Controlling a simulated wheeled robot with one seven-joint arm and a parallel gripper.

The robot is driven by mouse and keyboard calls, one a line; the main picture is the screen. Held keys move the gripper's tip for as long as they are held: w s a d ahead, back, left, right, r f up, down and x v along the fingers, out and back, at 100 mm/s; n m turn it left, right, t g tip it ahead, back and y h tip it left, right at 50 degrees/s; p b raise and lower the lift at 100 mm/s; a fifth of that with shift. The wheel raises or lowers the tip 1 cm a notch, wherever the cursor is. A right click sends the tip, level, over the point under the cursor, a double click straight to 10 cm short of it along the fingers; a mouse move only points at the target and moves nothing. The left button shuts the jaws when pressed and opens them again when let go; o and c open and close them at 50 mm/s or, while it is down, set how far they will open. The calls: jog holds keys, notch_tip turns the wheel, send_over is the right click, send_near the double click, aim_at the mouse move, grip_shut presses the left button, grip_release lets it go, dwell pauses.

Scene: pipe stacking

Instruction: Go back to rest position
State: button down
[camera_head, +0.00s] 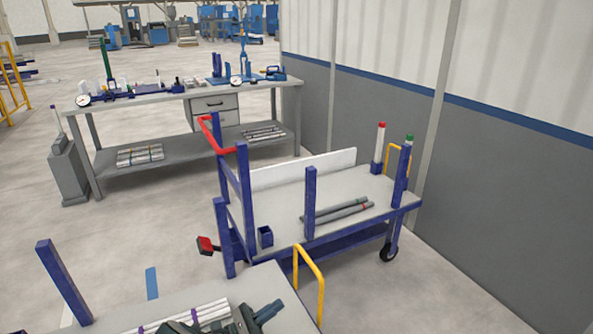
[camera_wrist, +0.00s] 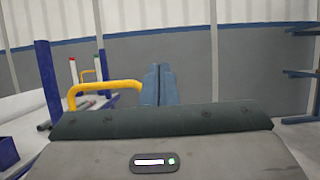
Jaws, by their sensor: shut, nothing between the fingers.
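My gripper (camera_head: 270,311) is at the bottom edge of the head view, over the right part of the near grey surface. In the wrist view its two fingers (camera_wrist: 158,84) are together and nothing is held between them. Several pale pipes (camera_head: 205,314) with purple bands lie on the near surface beside my gripper, partly hidden by it.
A yellow hoop (camera_head: 318,275) stands at the near surface's edge, close to my gripper; a yellow hoop (camera_wrist: 105,88) shows left of the fingers. A blue post (camera_head: 64,280) rises at left. A workbench (camera_head: 160,100) stands behind, and a grey wall (camera_head: 500,190) runs along the right.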

jog(key=s+d+r+m+g+y+p, duration=0.2)
jog(key=d+r+m+g+y, duration=0.2)
jog(key=d+r+m+g, duration=0.3)
jog(key=s+d+r+m+g+y+p, duration=0.2)
jog(key=d+r+m+g+y+p, duration=0.25)
jog(key=d+r, duration=0.5)
jog(key=s+d+r+m+t+y+p, duration=0.2)
jog(key=s+r+m+y, duration=0.4)
jog(key=s+r, duration=0.2)
jog(key=s+d+r+m+t+y+p, duration=0.2)
jog(key=s+r+m+y, duration=0.4)
jog(key=s+r, duration=0.1)
jog(key=shift+s+d+r, duration=0.3)
jog(key=shift+s+r, duration=0.05)
jog(key=shift+r, duration=0.45)
jog(key=shift+d, duration=0.15)
